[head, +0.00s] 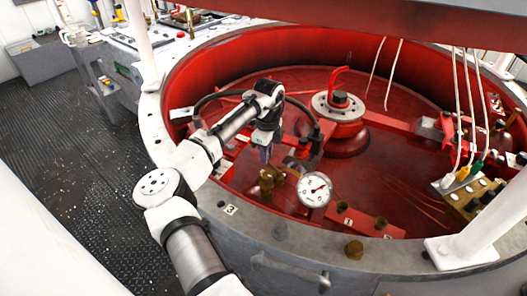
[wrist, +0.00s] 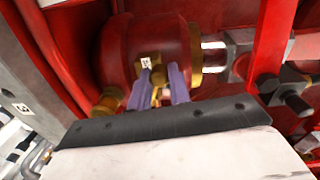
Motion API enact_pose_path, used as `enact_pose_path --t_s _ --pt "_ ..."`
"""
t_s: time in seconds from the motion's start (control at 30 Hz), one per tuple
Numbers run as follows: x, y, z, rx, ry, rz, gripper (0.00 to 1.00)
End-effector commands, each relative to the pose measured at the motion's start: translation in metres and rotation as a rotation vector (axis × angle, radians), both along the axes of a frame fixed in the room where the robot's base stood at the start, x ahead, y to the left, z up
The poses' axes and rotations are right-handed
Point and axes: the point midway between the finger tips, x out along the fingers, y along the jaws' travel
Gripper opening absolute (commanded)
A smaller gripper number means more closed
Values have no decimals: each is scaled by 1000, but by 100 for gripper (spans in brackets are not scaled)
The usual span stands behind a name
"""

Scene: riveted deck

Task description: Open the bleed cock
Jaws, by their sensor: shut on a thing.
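The bleed cock appears as a small brass fitting (wrist: 157,76) on a red rounded body in the wrist view, just below a small white tag. My gripper (wrist: 160,88) has its two purple fingers on either side of the brass, shut on it. In the head view my gripper (head: 266,155) points down into the red well, and a brass fitting (head: 266,181) stands just below it. The fingers hide part of the cock, and I cannot tell its handle angle.
A white dial gauge (head: 314,189) stands right of the brass fitting. A red block (head: 362,219) lies further right. A black hose (head: 222,93) arches behind my arm. The well's grey rim (head: 275,235) curves in front, with a bar handle (head: 290,270) on its side.

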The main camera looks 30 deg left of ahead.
Motion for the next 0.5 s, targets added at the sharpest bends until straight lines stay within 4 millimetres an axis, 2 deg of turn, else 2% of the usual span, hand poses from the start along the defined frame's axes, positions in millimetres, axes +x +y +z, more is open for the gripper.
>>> enact_pose_path --t_s 0.2,0.5 --pt "8 -4 0 -2 1 -134 0" --pt "13 -7 0 0 0 -228 0"
